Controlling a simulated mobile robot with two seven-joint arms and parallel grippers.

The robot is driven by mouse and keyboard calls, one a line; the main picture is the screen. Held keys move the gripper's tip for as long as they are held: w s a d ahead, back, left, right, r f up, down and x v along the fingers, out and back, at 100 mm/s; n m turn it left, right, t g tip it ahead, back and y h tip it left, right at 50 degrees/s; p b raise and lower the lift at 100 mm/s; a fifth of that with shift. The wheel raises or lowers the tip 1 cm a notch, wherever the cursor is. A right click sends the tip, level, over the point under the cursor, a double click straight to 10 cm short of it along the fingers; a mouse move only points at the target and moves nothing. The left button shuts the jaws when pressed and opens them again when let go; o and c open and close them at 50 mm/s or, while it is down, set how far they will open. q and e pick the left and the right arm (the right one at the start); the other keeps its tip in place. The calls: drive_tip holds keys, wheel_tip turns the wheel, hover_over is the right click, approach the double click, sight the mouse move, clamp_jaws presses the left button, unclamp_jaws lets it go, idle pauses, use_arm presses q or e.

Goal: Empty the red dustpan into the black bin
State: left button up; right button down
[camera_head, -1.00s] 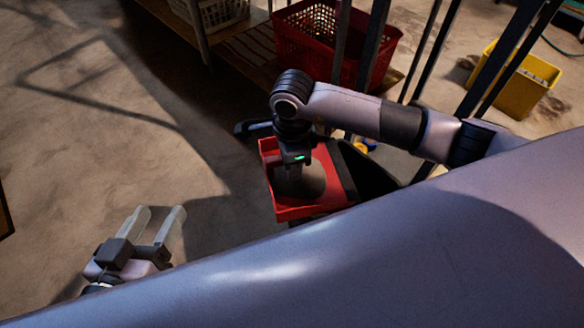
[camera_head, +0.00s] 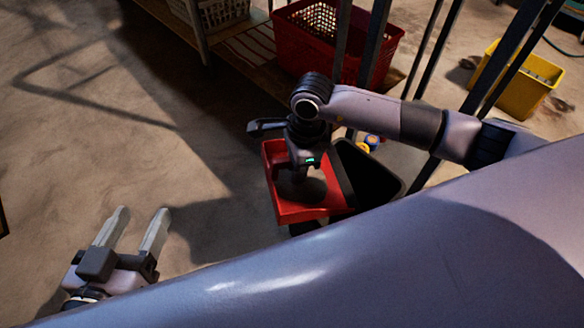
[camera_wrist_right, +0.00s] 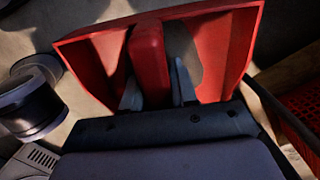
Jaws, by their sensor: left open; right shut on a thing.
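The red dustpan (camera_head: 286,207) is under my right gripper (camera_head: 298,183) in the head view, at the left edge of the black bin (camera_head: 372,179). In the right wrist view my right gripper (camera_wrist_right: 158,92) is shut on the dustpan's red handle (camera_wrist_right: 148,55), with the pan walls (camera_wrist_right: 225,40) spreading beyond it. Part of the pan floor shows grey; I cannot tell if that is dirt or shadow. The bin's dark opening shows to the right of the pan, and the pan hides its left part. My left gripper (camera_head: 132,232) is open and empty over the floor at lower left.
A red basket (camera_head: 330,50) and a white basket (camera_head: 222,14) sit on a wooden shelf (camera_head: 240,50) at the back. A yellow bin (camera_head: 517,80) stands at the right. Dark metal posts (camera_head: 374,45) rise behind my right arm. The floor at left is clear.

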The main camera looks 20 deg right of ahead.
drive_tip(key=shift+s+d+r+y, duration=0.1)
drive_tip(key=shift+d+r+y, duration=0.85)
drive_tip(key=shift+y, duration=0.15)
drive_tip(key=shift+s+d+r+y+b, duration=0.1)
drive_tip(key=shift+d+r+y+b, duration=0.1)
drive_tip(key=shift+d+r+y, duration=0.25)
drive_tip(key=shift+s+d+r+y+b, duration=0.1)
drive_tip(key=shift+d+r+y+b, duration=0.1)
drive_tip(key=shift+d+y, duration=0.35)
use_arm(q)
drive_tip(key=shift+a+r, duration=0.1)
drive_tip(key=shift+r, duration=0.05)
use_arm(e)
drive_tip(key=shift+d+r+t+y, duration=0.3)
drive_tip(key=shift+d+r+y, duration=0.3)
drive_tip(key=shift+y, duration=0.2)
use_arm(q)
drive_tip(key=shift+s+f, duration=0.1)
drive_tip(key=shift+f, duration=0.15)
